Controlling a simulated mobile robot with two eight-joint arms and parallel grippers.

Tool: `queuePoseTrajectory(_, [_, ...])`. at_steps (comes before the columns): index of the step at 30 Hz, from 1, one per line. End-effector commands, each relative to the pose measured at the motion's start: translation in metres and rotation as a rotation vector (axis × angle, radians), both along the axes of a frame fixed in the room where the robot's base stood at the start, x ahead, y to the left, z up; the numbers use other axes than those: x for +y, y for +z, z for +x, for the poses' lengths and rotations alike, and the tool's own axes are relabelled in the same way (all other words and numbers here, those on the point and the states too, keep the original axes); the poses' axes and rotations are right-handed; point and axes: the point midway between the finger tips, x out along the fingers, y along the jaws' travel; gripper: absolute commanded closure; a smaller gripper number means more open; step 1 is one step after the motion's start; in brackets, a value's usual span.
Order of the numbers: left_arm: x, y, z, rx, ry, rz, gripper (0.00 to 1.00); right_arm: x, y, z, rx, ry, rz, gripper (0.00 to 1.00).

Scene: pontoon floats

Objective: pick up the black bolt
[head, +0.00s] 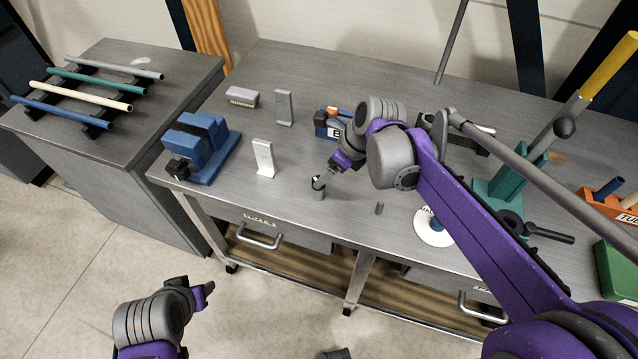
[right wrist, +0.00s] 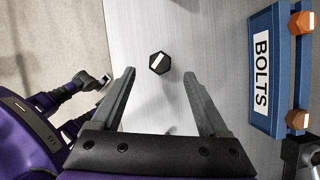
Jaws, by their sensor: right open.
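The black bolt (right wrist: 160,62) shows in the right wrist view as a black hexagonal head with a white stripe, seen from above. In the head view it appears to stand upright on the grey workbench near the front edge, as a short post with a dark and white top (head: 319,191). My right gripper (head: 326,177) is right at its top in the head view. In the right wrist view its two fingers (right wrist: 159,74) are open, with the bolt head centred just past their tips and clear of both. My left gripper (head: 206,291) is low, in front of the bench; its jaws are unclear.
A blue bin labelled BOLTS (right wrist: 264,70) holds orange-headed bolts beside the gripper. Two pale upright brackets (head: 263,158) and a blue vise (head: 200,146) stand left.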

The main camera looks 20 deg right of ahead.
Motion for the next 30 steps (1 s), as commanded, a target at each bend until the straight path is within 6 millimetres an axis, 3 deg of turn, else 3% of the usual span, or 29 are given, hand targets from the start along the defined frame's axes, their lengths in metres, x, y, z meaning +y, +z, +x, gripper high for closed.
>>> queuePoseTrajectory(12, [0.000, 0.001, 0.000, -0.001, 0.000, 0.000, 0.50, 0.015, -0.046, 0.015, -0.002, 0.002, -0.002, 0.22])
queuePoseTrajectory(21, [0.000, 0.001, 0.000, 0.000, 0.000, 0.000, 0.50, 0.016, -0.049, 0.016, -0.001, 0.001, -0.001, 0.24])
queuePoseTrajectory(30, [0.000, 0.001, 0.000, 0.000, 0.000, 0.000, 0.50, 0.015, -0.049, 0.016, -0.001, 0.001, -0.001, 0.78])
